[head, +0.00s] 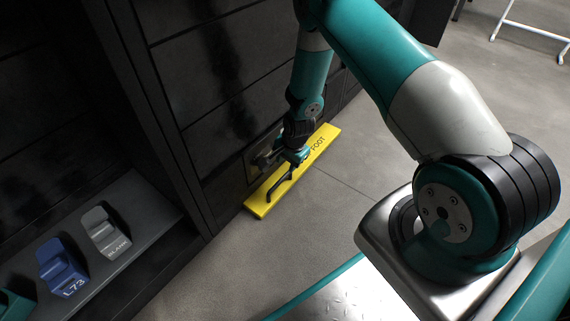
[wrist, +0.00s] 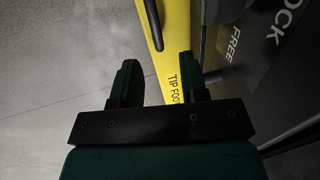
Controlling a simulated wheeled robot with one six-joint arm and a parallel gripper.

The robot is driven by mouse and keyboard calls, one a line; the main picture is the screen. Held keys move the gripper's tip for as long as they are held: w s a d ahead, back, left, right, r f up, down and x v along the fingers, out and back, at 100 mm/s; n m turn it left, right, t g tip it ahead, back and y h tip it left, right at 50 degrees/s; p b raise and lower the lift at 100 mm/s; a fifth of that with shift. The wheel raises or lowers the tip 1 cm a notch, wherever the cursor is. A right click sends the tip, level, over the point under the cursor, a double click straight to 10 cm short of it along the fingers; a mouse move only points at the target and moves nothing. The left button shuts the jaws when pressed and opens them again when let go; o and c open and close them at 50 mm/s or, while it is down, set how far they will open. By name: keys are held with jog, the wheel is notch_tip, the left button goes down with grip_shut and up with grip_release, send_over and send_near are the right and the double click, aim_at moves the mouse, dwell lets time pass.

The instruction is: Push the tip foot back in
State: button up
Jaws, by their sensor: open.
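The tip foot (head: 325,136) is a long yellow bar low along the base of the dark cabinet. Its lettering partly shows in the head view. In the wrist view the tip foot (wrist: 178,35) runs down between and beyond my fingers, labelled "TIP FOOT". My gripper (head: 297,157) is open and empty, pointing down over the bar near its middle; in the wrist view its fingers (wrist: 158,62) are spread apart. I cannot tell whether they touch the bar. A black curved lever (head: 279,186) lies over the bar's near part.
A plate marked "FREE" and "LOCK" (wrist: 258,50) is on the cabinet side. A grey shelf (head: 140,205) at left holds a blue "L73" block (head: 60,265) and a grey "BLANK" block (head: 104,232). Open concrete floor (head: 310,215) lies in front of the bar.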

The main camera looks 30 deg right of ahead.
notch_tip(320, 180, up, 10)
jog(key=s+p, duration=0.2)
jog(key=p, duration=0.2)
jog(key=shift+d+r, duration=0.15)
jog(key=shift+d, duration=0.2)
